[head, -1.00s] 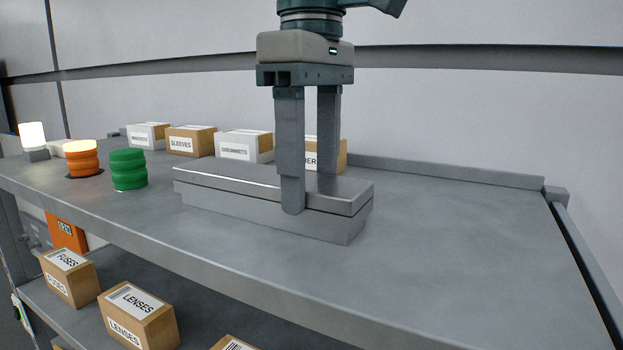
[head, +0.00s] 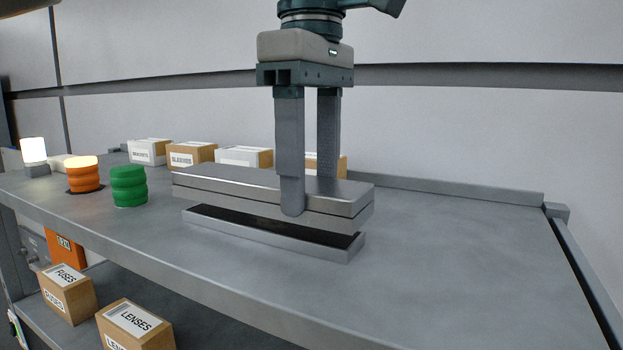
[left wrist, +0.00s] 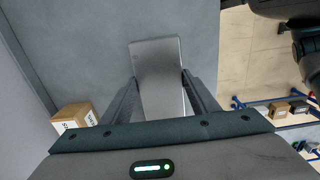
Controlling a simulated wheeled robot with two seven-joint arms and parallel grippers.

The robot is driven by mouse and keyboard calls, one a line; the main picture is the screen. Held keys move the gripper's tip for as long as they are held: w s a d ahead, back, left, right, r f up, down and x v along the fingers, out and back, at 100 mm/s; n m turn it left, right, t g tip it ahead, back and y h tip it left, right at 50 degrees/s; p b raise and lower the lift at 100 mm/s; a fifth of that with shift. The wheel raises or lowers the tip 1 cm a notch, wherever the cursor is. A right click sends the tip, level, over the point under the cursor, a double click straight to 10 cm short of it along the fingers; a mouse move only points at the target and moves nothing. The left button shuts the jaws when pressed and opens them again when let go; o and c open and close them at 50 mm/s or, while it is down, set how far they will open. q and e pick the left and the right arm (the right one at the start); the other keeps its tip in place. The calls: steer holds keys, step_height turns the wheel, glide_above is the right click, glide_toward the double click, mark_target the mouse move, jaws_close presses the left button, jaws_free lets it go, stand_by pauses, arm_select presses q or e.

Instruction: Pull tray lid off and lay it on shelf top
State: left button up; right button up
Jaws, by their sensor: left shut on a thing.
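The tray lid (head: 235,180) is a long silver metal cover, held level a little above the open tray. The tray (head: 310,249) is a low grey metal box on the shelf top (head: 440,270), with a dark gap showing between its rim and the lid. My left gripper (head: 310,200) points down and is shut on the lid across its narrow width, right of the middle. In the left wrist view the lid (left wrist: 158,75) lies between the two fingers. The tray's inside is mostly hidden under the lid. My right gripper does not show.
A green ribbed cylinder (head: 129,186) and an orange one (head: 83,175) stand left of the tray. Several labelled boxes (head: 193,154) line the back. The right part of the shelf top is clear, bounded by a raised back edge (head: 450,187). More boxes (head: 135,324) sit below.

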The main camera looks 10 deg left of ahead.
arm_select(q)
steer(key=shift+r, duration=1.7)
